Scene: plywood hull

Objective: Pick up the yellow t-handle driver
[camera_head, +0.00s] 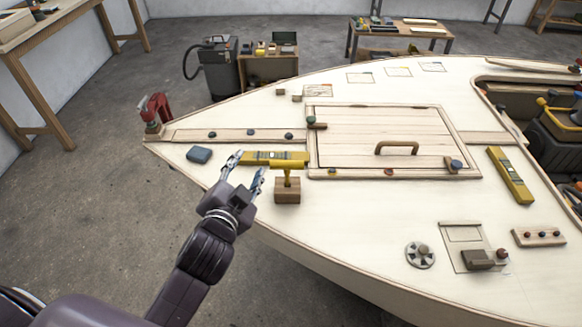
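The yellow t-handle driver (287,176) stands upright in a small wooden block (287,195) near the left edge of the pale plywood deck. Its crossbar handle is on top, and the lower shaft is hidden in the block. My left gripper (248,164) is just left of the driver, with its two fingers spread and nothing between them. The nearer fingertip shows a small gap from the handle. I cannot tell exactly how high the gripper is above the deck. My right gripper is not in view.
A yellow level (258,157) lies just behind the driver. A blue-grey block (198,154) lies left of my gripper. A wooden hatch with a handle (396,148) is to the right. A second yellow level (510,175) lies farther right. Bare deck (345,225) is free right of the block.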

